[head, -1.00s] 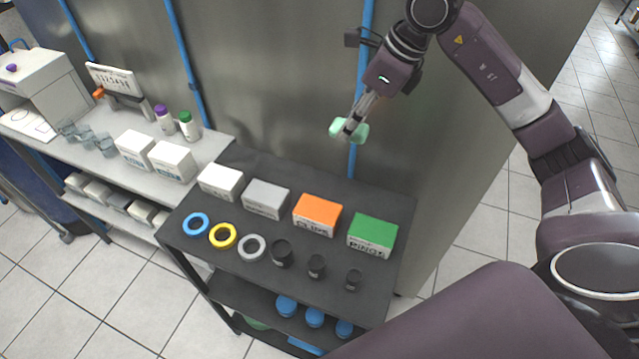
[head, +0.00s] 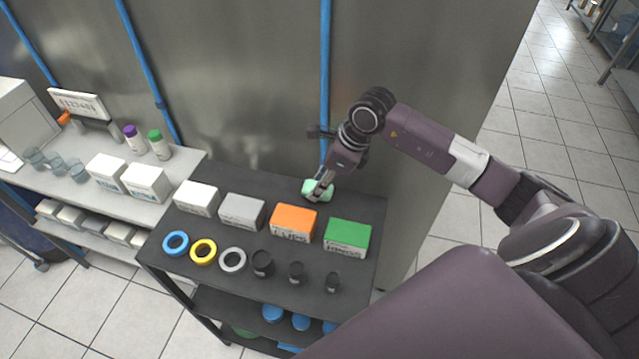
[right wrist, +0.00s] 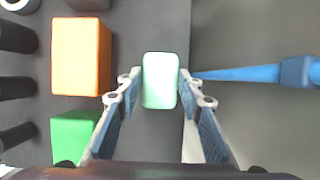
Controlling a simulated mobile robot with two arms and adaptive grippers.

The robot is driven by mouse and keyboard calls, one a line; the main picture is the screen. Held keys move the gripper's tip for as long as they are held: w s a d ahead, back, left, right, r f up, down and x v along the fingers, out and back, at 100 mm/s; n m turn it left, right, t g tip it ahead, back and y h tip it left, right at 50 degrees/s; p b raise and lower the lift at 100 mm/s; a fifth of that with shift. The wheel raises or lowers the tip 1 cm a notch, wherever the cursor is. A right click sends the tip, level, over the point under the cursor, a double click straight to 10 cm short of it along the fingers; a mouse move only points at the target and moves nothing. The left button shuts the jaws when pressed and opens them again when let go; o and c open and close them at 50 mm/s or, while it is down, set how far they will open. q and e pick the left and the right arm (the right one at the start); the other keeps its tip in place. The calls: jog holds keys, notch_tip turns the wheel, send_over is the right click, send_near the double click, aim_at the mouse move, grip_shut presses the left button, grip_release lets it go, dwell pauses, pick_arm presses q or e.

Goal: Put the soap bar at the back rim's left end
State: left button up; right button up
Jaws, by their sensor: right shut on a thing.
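The soap bar (head: 314,185) is a small mint-green block at the back of the black table top (head: 255,180), behind the orange box. My right gripper (head: 320,190) is shut on it from above. In the right wrist view the soap bar (right wrist: 160,80) sits between the two fingertips of my right gripper (right wrist: 160,86), over the strip between the orange box and the table's back edge. I cannot tell whether its underside touches the table. The rim's left end lies behind the white box. My left gripper is not in view.
A white box (head: 196,198), a grey box (head: 242,210), an orange box (head: 293,221) and a green box (head: 347,237) stand in a row in front of the back strip. Rings and black cylinders lie nearer. A metal wall with a blue pipe (head: 325,80) rises behind.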

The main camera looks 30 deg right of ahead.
jog(key=shift+f, duration=0.55)
jog(key=shift+f, duration=0.2)
jog(key=o, duration=1.2)
jog(key=shift+r, duration=0.15)
